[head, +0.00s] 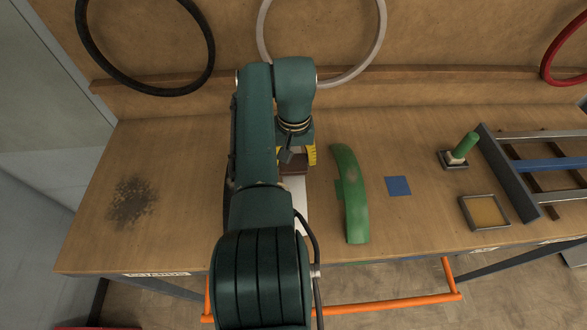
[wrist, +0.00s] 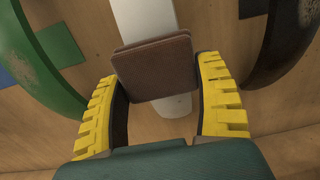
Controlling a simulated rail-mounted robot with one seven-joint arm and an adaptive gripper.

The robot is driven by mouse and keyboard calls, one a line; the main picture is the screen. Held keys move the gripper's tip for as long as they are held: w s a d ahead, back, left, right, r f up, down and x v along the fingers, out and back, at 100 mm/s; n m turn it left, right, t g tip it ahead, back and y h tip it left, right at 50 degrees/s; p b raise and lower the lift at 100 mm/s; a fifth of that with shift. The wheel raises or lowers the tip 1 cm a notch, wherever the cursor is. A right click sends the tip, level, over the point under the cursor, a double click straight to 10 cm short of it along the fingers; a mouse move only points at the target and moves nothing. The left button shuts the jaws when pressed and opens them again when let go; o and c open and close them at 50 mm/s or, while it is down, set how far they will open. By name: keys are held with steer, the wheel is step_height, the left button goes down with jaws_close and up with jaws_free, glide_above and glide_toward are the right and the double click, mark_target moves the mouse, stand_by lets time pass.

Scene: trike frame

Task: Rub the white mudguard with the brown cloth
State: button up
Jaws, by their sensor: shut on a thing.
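My gripper (wrist: 160,74) has yellow toothed fingers and is shut on the brown cloth (wrist: 152,66), a flat folded pad between the fingertips. In the head view the cloth (head: 293,169) shows as a small brown patch below the yellow fingers. The white mudguard (wrist: 145,20) is a long strip running directly behind the cloth in the wrist view. In the head view part of the white mudguard (head: 299,187) shows beside my arm, which hides the rest. The cloth overlaps the mudguard; I cannot tell whether they touch.
A green mudguard (head: 351,195) lies to the right, with a blue square (head: 398,186) beyond it. A dark mudguard (wrist: 284,45) is on the other side of the white one. A brush (head: 462,148), a tray (head: 485,212) and a rack (head: 510,175) stand farther right.

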mark_target(293, 158)
steer(key=shift+r, duration=0.1)
stand_by(0.3)
step_height(293, 158, up, 4)
steer(key=p, duration=0.4)
steer(key=shift+w+r+p, duration=0.1)
steer(key=shift+r+p, duration=0.15)
steer(key=shift+p, duration=0.1)
steer(key=shift+r, duration=0.7)
steer(key=shift+r, duration=0.1)
steer(key=shift+r, duration=1.4)
